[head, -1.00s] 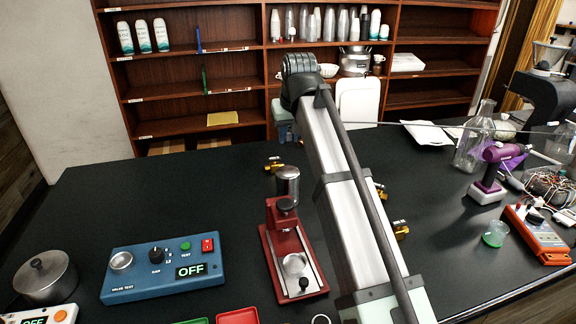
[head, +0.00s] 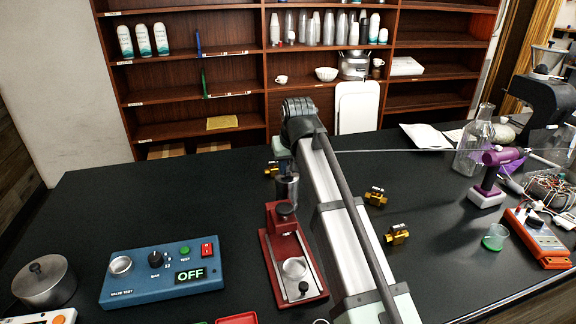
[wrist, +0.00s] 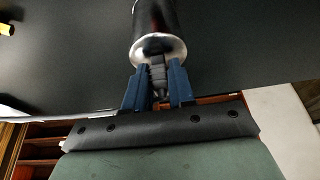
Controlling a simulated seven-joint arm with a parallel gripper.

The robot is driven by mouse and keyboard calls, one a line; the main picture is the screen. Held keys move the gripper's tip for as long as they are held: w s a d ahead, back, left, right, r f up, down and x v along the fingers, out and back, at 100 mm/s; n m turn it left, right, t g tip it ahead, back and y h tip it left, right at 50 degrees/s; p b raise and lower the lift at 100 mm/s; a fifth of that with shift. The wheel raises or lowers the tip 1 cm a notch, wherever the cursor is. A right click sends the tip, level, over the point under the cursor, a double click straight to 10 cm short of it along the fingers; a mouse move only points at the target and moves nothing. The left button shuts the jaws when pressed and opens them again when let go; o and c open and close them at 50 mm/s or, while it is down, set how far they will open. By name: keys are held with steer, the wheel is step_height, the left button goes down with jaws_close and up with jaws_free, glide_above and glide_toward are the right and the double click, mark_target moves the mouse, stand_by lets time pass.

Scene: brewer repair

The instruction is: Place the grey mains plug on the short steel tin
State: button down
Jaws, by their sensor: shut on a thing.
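My gripper (wrist: 158,88) has its two blue fingers shut on a small dark grey piece (wrist: 157,76), which looks like the grey mains plug. In the wrist view, it is in line with the bright rim of an upright steel cylinder (wrist: 152,20), which looks like the steel tin. I cannot tell whether plug and tin touch. In the head view, the tin (head: 288,188) stands just behind the red press, right under my gripper's pale green body. The fingers and the plug cannot be made out in the head view.
The red press (head: 291,250) stands close in front of the tin. Brass valves lie beside it (head: 272,168) and right of my arm (head: 397,235). A blue tester (head: 160,275) and a lidded pot (head: 44,282) are at left. The back-left counter is clear.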

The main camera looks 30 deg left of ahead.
steer(key=shift+f, duration=0.1)
steer(key=c, duration=1)
jaws_free()
steer(key=shift+o, duration=0.2)
steer(key=v, duration=1.2)
steer(key=shift+w+a, duration=0.1)
